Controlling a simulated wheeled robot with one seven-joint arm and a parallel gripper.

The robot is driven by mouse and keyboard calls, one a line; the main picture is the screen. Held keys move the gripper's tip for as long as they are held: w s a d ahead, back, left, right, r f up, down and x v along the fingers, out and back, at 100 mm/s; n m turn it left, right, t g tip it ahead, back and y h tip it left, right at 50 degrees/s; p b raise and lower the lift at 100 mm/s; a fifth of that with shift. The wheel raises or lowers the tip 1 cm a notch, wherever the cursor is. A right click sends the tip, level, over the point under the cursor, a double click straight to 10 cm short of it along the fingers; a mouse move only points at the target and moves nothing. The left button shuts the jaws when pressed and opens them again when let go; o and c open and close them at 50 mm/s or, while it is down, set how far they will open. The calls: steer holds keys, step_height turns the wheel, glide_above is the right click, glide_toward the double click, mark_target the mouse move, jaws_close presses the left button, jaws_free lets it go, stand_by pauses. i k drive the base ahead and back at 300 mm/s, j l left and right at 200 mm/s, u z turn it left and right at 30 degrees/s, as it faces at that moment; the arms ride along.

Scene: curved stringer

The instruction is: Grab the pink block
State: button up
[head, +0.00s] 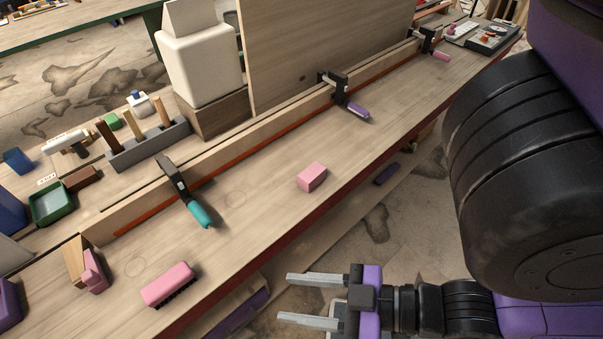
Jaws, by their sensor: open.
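A pink block (311,177) lies alone on the wooden bench top (255,215), near its front edge and right of the teal-handled clamp. A second pink piece with dark bristles underneath, like a brush (168,285), lies at the lower left of the bench. A third pink piece (94,271) leans against a wooden block at the far left. My gripper (312,300) is open and empty, its two fingers pointing left. In the picture it is below the pink block, off the front edge of the bench and apart from it.
A teal-handled clamp (198,212), a purple-handled clamp (355,110) and a pink-handled clamp (437,54) stick out along a wooden strip. A grey tool holder (148,145), a green tray (52,203) and a white container (200,65) stand behind it. Bench top around the pink block is clear.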

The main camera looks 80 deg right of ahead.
mark_target(314, 175)
steer(key=z, duration=1.45)
steer(key=k+l+z, duration=0.15)
steer(key=k, duration=0.25)
steer(key=k+l+z, duration=0.15)
steer(key=k, duration=0.3)
